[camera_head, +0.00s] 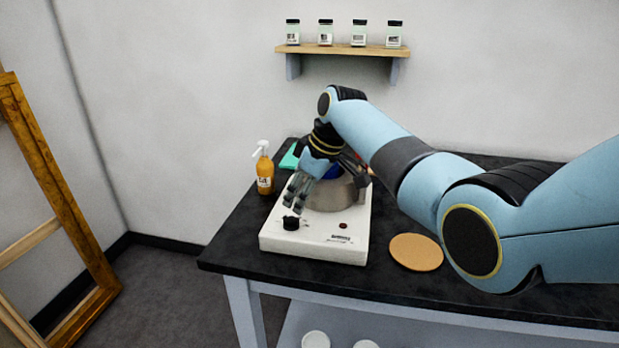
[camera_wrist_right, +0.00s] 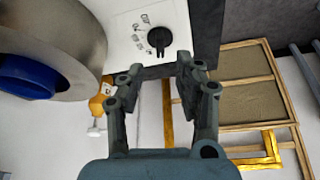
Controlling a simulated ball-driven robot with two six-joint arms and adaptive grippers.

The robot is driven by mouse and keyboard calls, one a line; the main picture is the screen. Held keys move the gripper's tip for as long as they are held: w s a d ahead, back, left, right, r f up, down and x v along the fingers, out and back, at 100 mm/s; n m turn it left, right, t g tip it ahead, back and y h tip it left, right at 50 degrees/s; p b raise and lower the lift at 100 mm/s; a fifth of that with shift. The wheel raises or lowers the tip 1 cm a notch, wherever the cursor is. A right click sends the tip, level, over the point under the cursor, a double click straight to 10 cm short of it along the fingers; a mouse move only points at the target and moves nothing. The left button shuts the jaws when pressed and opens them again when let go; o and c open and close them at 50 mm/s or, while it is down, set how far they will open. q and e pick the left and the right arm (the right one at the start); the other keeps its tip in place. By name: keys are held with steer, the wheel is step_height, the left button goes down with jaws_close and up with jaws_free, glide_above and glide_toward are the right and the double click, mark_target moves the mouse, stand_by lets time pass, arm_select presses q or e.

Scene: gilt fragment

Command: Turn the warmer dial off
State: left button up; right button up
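The warmer (camera_head: 313,244) is a white box on the dark table in the head view, with a grey metal pot (camera_head: 340,192) on top. Its black dial (camera_head: 291,223) is at the front left of its face. In the right wrist view the round black dial (camera_wrist_right: 159,38) has printed marks beside it, and its pointer ridge runs up and down the picture. My right gripper (camera_head: 295,208) is just above the dial. In the right wrist view my right gripper (camera_wrist_right: 158,70) is open and empty, fingers apart, with the dial beyond the tips. My left gripper is not in view.
A shelf (camera_head: 342,50) with several jars is on the wall. A wooden frame (camera_head: 50,180) leans at the left. A blue piece (camera_wrist_right: 28,76) sits in the pot.

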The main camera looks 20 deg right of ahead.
steer(key=v, duration=0.6)
steer(key=shift+f, duration=0.1)
